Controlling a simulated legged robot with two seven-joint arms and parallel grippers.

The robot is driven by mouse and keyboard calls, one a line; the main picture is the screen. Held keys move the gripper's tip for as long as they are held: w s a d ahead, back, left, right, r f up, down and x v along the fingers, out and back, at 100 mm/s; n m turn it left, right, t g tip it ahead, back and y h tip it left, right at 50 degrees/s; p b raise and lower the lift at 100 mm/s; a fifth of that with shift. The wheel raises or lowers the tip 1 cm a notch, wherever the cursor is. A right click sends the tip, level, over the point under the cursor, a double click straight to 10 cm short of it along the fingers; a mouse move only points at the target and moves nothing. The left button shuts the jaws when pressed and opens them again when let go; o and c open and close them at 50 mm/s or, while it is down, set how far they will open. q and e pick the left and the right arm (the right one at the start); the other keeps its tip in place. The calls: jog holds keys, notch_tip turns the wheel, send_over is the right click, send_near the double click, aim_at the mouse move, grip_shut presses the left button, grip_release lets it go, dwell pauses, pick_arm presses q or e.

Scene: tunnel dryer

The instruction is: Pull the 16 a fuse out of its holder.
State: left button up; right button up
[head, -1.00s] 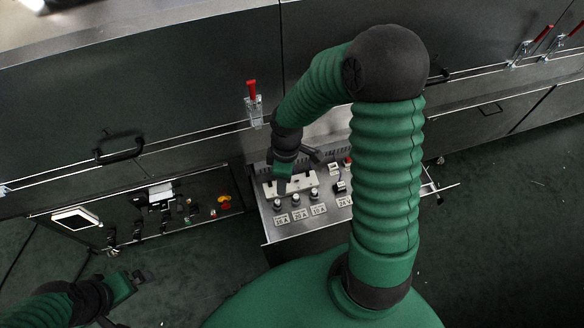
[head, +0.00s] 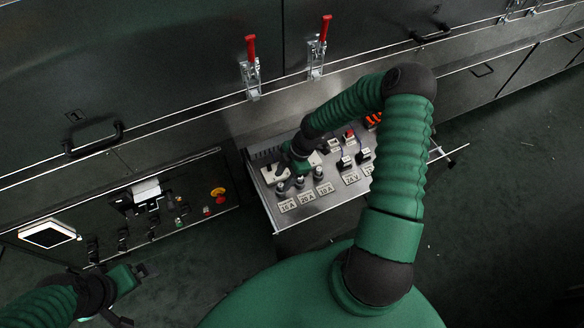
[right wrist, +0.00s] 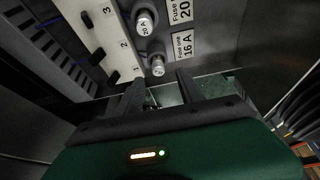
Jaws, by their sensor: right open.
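The 16 A fuse (right wrist: 157,66) sits in its holder as a grey-capped cylinder beside the "Fuse one 16 A" label (right wrist: 184,45). In the head view, the fuse (head: 281,187) is the leftmost of a row, above its 16 A label (head: 287,205). My right gripper (right wrist: 160,90) is open, its two dark fingers apart and pointing toward the fuse. The fuse cap shows between and just beyond the fingertips, not gripped. In the head view the right wrist covers part of the panel. My left gripper (head: 138,270) is at lower left, away from the panel; its jaw gap is unclear.
The 20 A fuse (right wrist: 145,22) stands close beside the 16 A one. A pale numbered strip (right wrist: 104,35) runs alongside. Red-handled clamps (head: 251,75) stand behind the drawer panel (head: 340,195). A side panel with a yellow-red button (head: 218,194) lies to the left.

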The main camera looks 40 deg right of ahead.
aim_at(282, 184)
jog(key=f, duration=0.2)
jog(key=f+b, duration=0.1)
jog(key=f, duration=0.1)
jog(key=shift+w+a+f, duration=0.1)
jog(key=shift+w+f, duration=0.1)
jog(key=shift+a+r, duration=0.15)
jog(key=shift+a, duration=0.2)
jog(key=shift+c, duration=0.6)
jog(key=shift+d, duration=0.15)
grip_shut()
